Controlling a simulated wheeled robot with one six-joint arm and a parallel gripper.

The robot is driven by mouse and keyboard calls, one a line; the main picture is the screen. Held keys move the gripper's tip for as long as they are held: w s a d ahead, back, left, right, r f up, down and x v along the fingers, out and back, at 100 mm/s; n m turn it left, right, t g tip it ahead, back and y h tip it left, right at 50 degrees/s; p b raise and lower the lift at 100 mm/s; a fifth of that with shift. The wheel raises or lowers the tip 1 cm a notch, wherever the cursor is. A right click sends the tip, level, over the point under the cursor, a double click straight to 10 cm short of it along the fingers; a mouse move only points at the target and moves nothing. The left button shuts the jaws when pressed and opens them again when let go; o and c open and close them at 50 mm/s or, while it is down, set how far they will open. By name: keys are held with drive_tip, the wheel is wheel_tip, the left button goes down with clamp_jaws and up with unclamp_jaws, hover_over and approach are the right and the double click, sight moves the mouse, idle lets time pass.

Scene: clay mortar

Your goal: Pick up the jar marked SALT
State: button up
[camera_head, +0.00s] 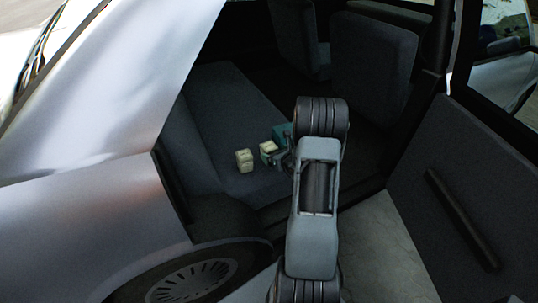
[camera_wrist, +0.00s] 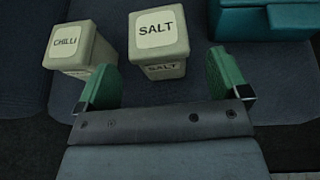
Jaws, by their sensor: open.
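The cream jar marked SALT (camera_wrist: 158,32) stands upright on the dark car seat, its label on the lid and again on its side. In the head view it is the pale jar (camera_head: 267,147) nearer the teal box; its label is too small to read there. My gripper (camera_wrist: 160,68) is open and empty. Its two green fingers point towards the SALT jar, one to each side of its near face, with the jar just beyond the palm. In the head view my arm hides most of the gripper.
A similar jar marked CHILLI (camera_wrist: 80,45) stands close on the left, near my left finger; it also shows in the head view (camera_head: 244,161). A teal box (camera_wrist: 240,22) lies to the right. The car's door frame and open door (camera_head: 455,190) flank my arm.

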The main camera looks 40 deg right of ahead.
sight(269, 148)
drive_tip(key=shift+r+b+x, duration=0.15)
drive_tip(key=shift+b+x, duration=0.1)
drive_tip(key=shift+x, duration=1.2)
drive_tip(key=shift+r+b+x, duration=0.1)
drive_tip(key=shift+b+x, duration=0.1)
drive_tip(key=shift+x, duration=1.2)
drive_tip(key=shift+w, duration=0.15)
drive_tip(key=shift+c, duration=0.3)
drive_tip(key=c, duration=1.1)
